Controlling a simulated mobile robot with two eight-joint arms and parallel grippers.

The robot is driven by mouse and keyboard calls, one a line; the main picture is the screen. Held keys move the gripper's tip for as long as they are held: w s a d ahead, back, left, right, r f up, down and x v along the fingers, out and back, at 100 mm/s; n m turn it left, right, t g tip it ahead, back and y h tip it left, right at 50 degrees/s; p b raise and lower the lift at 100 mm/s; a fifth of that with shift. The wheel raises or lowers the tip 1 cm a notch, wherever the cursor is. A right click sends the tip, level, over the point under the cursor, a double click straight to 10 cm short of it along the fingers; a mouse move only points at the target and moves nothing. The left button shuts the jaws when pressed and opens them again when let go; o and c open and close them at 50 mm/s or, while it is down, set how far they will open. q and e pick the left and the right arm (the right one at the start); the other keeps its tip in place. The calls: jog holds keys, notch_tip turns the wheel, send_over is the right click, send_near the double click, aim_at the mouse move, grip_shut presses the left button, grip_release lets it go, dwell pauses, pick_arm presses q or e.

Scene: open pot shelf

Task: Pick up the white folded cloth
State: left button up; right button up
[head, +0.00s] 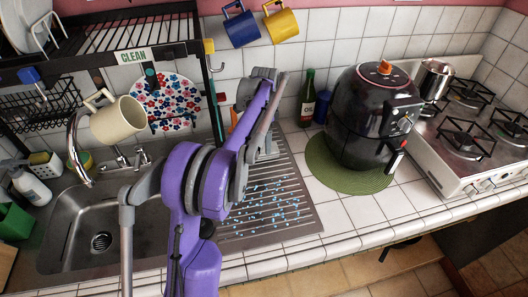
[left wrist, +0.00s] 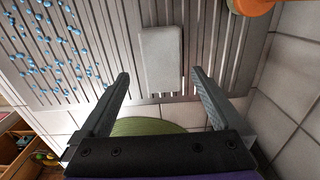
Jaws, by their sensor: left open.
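The white folded cloth (left wrist: 161,58) shows in the left wrist view as a pale rectangle lying on the ribbed metal drainboard (left wrist: 95,20). My left gripper (left wrist: 160,73) is open, with one finger to each side of the cloth's near end in the picture. Both fingers look apart from the cloth; their height above it is hard to tell. In the head view my purple arm reaches over the drainboard (head: 285,205) and hides the cloth and the fingers. My right gripper is not in view.
An orange object (left wrist: 252,5) is near the drainboard's edge. A black air fryer (head: 372,115) stands on a green round mat (head: 335,180) to the right. A dark bottle (head: 307,100) stands by the wall. The sink (head: 110,225) and dish rack (head: 125,35) are left.

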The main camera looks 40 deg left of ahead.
aim_at(264, 148)
pick_arm(q)
jog(key=shift+a+f, duration=0.2)
jog(key=shift+f, duration=2.55)
jog(key=c, duration=1.3)
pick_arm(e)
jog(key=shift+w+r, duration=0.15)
pick_arm(q)
jog(key=shift+r, duration=0.1)
notch_tip(264, 148, up, 18)
jog(key=shift+p, duration=0.7)
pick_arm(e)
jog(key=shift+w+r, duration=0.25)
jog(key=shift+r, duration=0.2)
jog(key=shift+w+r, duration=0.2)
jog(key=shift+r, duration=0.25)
pick_arm(q)
jog(key=o, duration=0.8)
jog(key=shift+c, duration=0.2)
jog(key=c, duration=0.6)
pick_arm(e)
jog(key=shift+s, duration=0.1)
